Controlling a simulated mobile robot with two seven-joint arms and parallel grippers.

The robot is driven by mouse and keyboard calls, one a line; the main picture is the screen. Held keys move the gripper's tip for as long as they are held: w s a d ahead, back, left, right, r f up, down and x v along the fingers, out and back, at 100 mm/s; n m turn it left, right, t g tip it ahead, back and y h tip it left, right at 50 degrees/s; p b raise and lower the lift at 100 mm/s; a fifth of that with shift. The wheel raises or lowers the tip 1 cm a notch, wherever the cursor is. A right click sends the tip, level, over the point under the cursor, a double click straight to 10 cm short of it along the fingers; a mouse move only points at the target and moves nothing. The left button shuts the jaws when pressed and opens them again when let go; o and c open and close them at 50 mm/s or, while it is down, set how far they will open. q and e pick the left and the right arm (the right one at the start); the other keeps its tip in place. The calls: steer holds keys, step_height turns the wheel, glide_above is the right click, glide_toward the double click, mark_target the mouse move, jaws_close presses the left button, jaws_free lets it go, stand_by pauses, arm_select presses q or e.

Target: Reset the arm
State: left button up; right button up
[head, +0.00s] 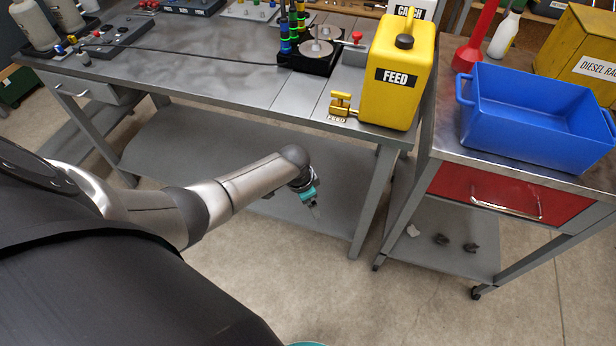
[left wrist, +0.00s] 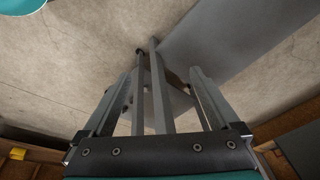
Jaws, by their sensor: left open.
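My left arm reaches in from the left in the head view, over the floor in front of the workbench. Its gripper (head: 315,208) hangs low in front of the bench's lower shelf, below and apart from the bench top. In the left wrist view the left gripper (left wrist: 158,85) has its fingers apart, with nothing visibly held between them. Floor and grey bench parts show beyond the fingers. My right arm and right gripper are in neither view.
The grey workbench (head: 215,75) carries a yellow FEED can (head: 400,85) at its right end. A cart (head: 450,145) to the right bears a blue bin (head: 530,125) and has a red drawer (head: 500,190). Open concrete floor (head: 400,305) lies in front.

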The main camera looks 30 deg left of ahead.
arm_select(q)
steer(key=s+d+f+n+b, duration=0.1)
steer(key=s+d+f, duration=0.1)
steer(key=s+f, duration=0.5)
steer(key=s+d+f+n+g+b, duration=0.1)
steer(key=s+f, duration=0.7)
steer(key=s, duration=1)
steer(key=s+d+f+n+b, duration=0.1)
steer(key=s+d+f, duration=0.2)
steer(key=s+f, duration=0.4)
steer(key=s, duration=0.6)
steer(key=shift+d+f+n+b, duration=0.2)
steer(key=shift+n+b, duration=0.1)
steer(key=shift+n, duration=0.1)
